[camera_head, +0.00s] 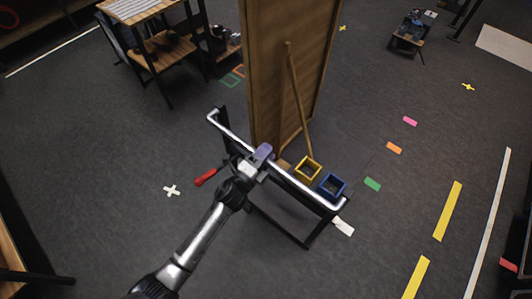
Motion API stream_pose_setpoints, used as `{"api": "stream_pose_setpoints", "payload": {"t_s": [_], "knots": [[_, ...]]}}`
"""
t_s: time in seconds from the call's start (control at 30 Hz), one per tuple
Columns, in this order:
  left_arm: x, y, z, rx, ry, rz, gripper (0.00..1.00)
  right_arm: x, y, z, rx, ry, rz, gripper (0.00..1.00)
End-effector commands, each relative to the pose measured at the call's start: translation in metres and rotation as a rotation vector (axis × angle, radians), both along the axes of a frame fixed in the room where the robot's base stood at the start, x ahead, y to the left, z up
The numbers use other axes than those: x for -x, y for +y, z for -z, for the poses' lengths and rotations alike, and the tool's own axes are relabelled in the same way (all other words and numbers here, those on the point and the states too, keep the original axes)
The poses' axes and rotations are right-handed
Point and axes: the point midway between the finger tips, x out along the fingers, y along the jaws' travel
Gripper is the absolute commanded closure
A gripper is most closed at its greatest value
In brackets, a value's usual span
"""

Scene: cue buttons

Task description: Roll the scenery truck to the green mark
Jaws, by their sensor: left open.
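The scenery truck has a tall brown wooden panel (275,75) with a slanted brace, a dark low frame and a silver push bar (310,190) across its near side. The green mark (372,184) is a small patch on the floor to the right of the truck, clear of it. My left gripper (262,157) is open at the push bar, left of the bar's middle. Its fingers overlap the bar in the picture, and I cannot tell whether they touch it. My right gripper is out of view.
A yellow box (307,170) and a blue box (332,186) sit at the truck's right part. Orange (394,148) and pink (410,121) marks lie beyond the green one. A red-handled item (205,177) is at the left. A table (165,48) stands far left. The right floor is open.

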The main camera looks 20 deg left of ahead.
Motion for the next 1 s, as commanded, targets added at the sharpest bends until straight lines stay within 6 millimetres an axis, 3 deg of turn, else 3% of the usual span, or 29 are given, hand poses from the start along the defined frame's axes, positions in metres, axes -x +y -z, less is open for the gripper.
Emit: {"api": "stream_pose_setpoints", "payload": {"t_s": [0.1, 0.63, 1.0], "knots": [[0.0001, 0.0000, -0.0001, 0.000, 0.000, 0.000, 0.50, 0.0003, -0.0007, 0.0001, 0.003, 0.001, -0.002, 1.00], [0.0002, 0.0003, 0.0000, 0.000, 0.000, 0.000, 1.00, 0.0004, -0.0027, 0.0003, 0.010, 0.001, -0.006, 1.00], [-0.0014, 0.0003, 0.0002, 0.000, 0.000, -0.001, 1.00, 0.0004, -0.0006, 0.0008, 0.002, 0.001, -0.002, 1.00]]}}
